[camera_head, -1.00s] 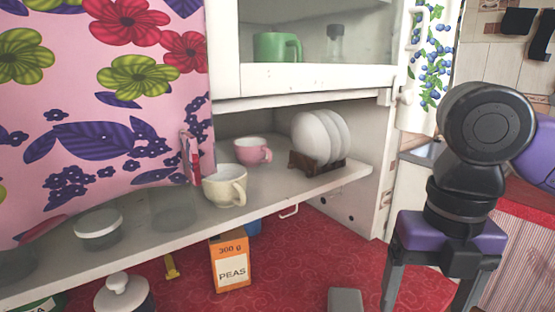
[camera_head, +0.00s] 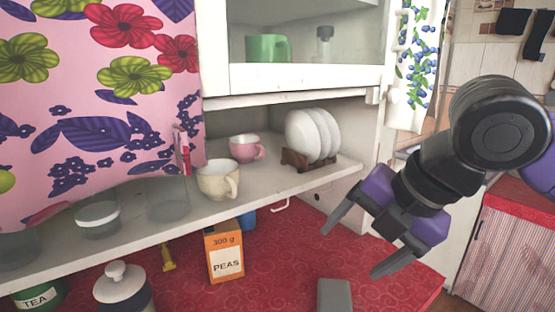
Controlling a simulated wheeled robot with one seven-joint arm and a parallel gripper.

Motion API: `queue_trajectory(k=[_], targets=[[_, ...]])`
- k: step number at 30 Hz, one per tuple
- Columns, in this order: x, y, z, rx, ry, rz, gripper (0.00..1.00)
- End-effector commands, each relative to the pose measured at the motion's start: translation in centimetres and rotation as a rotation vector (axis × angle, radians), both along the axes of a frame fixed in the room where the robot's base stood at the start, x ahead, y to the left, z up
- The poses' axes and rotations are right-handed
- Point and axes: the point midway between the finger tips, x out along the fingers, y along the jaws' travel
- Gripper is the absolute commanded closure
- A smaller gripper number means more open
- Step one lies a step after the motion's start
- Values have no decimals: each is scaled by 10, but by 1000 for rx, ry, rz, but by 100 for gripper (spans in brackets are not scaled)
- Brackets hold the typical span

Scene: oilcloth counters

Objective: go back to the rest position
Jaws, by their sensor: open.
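My gripper (camera_head: 352,246) is at the right of the head view, above the red oilcloth counter (camera_head: 385,290). Its two dark fingers are spread apart and point down and to the left. Nothing is between them. The purple and black wrist and a black arm joint rise behind it to the upper right. It is apart from the shelf and the things on it.
A white shelf (camera_head: 265,185) holds a cream cup (camera_head: 215,181), a pink cup (camera_head: 243,148), plates (camera_head: 303,135) in a wooden rack and glass jars. Below stand a peas box (camera_head: 224,255), a lidded jar (camera_head: 122,290), a tea tin (camera_head: 38,296) and a grey block (camera_head: 334,296). A flowered curtain (camera_head: 90,90) hangs left.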

Motion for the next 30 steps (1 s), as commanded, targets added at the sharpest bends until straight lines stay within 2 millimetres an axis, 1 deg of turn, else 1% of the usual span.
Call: queue_trajectory(k=[1,3,5,9,11,12,15,19,21,23,26,30], targets=[[7,13,6,81,-30,-30,20],[16,29,18,195,-70,-72,20],[22,42,28,299,-98,-104,20],[34,71,59,580,-149,-179,20],[37,82,75,720,-162,-212,20],[39,86,86,818,-169,-235,20],[42,91,111,1053,-174,-289,20],[43,84,136,1334,-168,-358,20],[42,75,143,1474,-159,-396,20],[40,65,147,1588,-153,-429,20],[37,46,147,1762,-141,-486,20],[29,16,134,1975,-132,-574,20]])
